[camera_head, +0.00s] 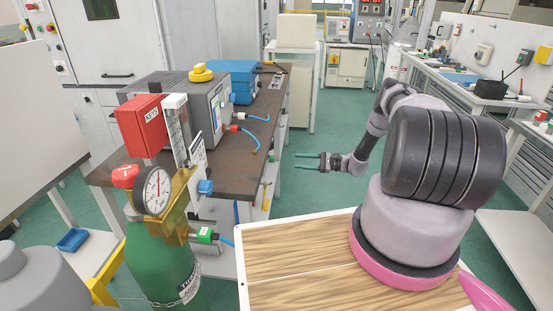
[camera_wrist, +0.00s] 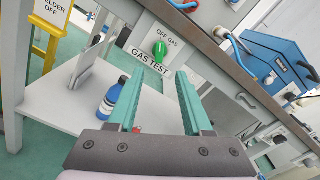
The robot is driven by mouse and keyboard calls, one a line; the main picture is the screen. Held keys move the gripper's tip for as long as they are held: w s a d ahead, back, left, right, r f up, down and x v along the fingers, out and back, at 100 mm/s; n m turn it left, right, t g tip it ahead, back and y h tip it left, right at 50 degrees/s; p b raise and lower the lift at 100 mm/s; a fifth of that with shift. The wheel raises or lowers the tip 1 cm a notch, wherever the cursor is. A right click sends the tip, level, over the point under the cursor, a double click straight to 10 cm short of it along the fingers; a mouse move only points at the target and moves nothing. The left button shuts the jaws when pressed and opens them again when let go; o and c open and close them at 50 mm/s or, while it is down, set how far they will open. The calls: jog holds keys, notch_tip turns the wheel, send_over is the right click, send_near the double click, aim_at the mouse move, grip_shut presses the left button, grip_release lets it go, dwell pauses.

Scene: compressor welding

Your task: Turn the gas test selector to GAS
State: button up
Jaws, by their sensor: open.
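The gas test selector (camera_wrist: 158,50) is a small green knob on a white plate on the workbench's front side, in the wrist view. The plate reads OFF and GAS above the knob and GAS TEST below it. I cannot tell which mark the knob points at. My gripper (camera_wrist: 163,75) has its two teal fingers apart with nothing between them. The knob lies beyond the fingertips, apart from them, a little left of the middle of the gap. In the head view my gripper (camera_head: 298,161) reaches left toward the workbench.
The workbench (camera_head: 240,165) carries a blue case (camera_head: 233,70) and a grey unit with blue hoses. A green gas cylinder (camera_head: 165,265) with a gauge stands at its near end. A blue bottle (camera_wrist: 112,97) stands on the lower shelf. Green floor right of the bench is free.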

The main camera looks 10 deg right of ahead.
aim_at(271, 159)
jog(key=x, duration=1)
grip_shut()
